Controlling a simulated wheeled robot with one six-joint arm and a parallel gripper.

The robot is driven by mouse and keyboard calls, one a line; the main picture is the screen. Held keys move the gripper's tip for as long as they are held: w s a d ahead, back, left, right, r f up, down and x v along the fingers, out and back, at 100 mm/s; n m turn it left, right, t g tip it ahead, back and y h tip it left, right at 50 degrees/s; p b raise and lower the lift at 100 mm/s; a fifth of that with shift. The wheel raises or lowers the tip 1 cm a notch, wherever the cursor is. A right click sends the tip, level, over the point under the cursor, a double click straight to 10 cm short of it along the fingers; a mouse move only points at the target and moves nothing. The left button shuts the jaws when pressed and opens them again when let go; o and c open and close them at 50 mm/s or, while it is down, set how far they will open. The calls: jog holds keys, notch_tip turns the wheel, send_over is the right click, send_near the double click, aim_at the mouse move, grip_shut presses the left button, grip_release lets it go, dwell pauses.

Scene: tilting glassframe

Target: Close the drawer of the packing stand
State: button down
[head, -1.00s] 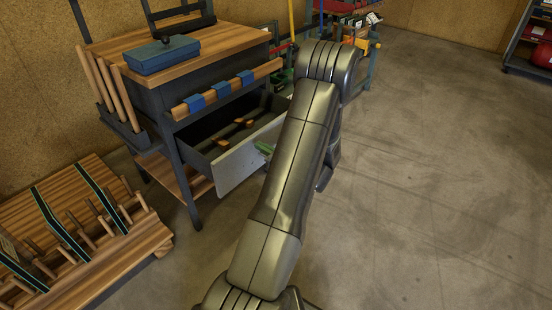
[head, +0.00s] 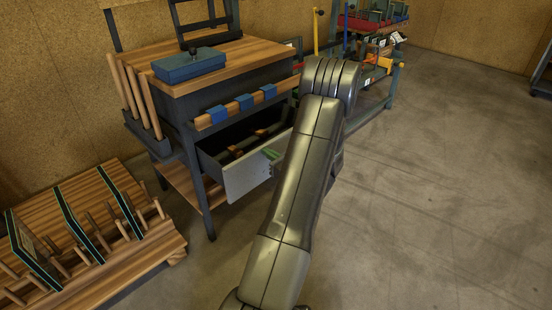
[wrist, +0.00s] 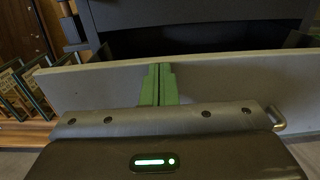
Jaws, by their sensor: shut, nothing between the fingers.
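The packing stand (head: 240,60) has a wood top and a dark frame. Its drawer, with a pale grey front (head: 246,178), is partly open, and its dark inside shows with small orange-brown items in it. My gripper's green fingers (head: 270,153) are at the drawer front in the head view. In the wrist view the green fingers (wrist: 158,85) are together and empty, against or just before the grey drawer front (wrist: 230,82). I cannot tell whether they touch. A metal handle end (wrist: 280,119) shows at the right; my gripper body hides the rest.
A blue box (head: 190,66) sits on the stand's top. A wooden rack (head: 140,262) with upright frames stands on the floor at the lower left. A shelf with tools (head: 375,85) is behind my arm. The floor at the right is clear.

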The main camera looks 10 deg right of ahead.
jog(key=b+x, duration=0.1)
jog(key=x, duration=1.4)
jog(key=shift+a, duration=0.1)
